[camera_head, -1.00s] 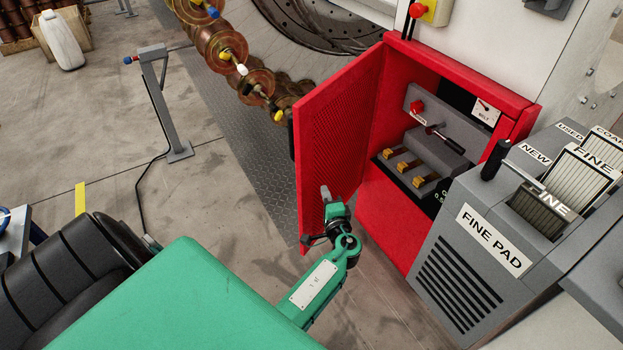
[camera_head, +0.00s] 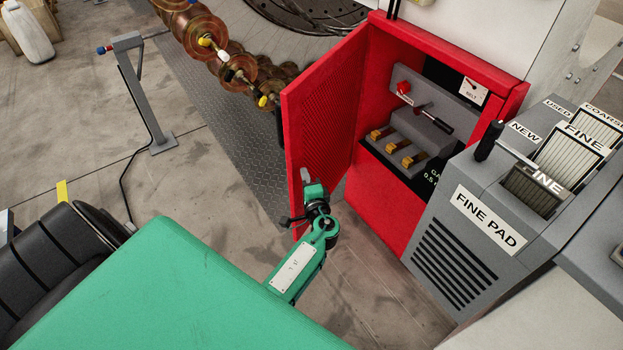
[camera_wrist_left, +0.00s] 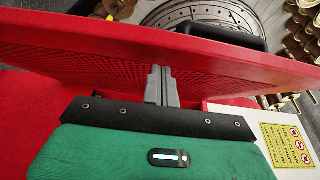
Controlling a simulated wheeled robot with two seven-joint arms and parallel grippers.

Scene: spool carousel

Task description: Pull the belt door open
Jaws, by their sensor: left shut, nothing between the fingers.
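The red belt door (camera_head: 325,115) stands wide open, swung out to the left from its red cabinet (camera_head: 385,205). Its perforated inner face is toward me. My left gripper (camera_head: 306,179) is at the lower part of that inner face, near the free edge. In the left wrist view, the shut, empty fingers (camera_wrist_left: 161,86) reach up to the perforated face of the door (camera_wrist_left: 85,45); they look close to or touching it, but I cannot tell which. A black handle-like part (camera_wrist_left: 225,32) shows beyond the door's edge. My right gripper is not in view.
Inside the cabinet are a grey unit with a black-handled lever (camera_head: 434,117) and several brass-coloured tabs. A grey pad box (camera_head: 455,265) stands to the right. Left of the door are a row of copper spools (camera_head: 240,72) and a grey stand (camera_head: 140,90). Floor between is clear.

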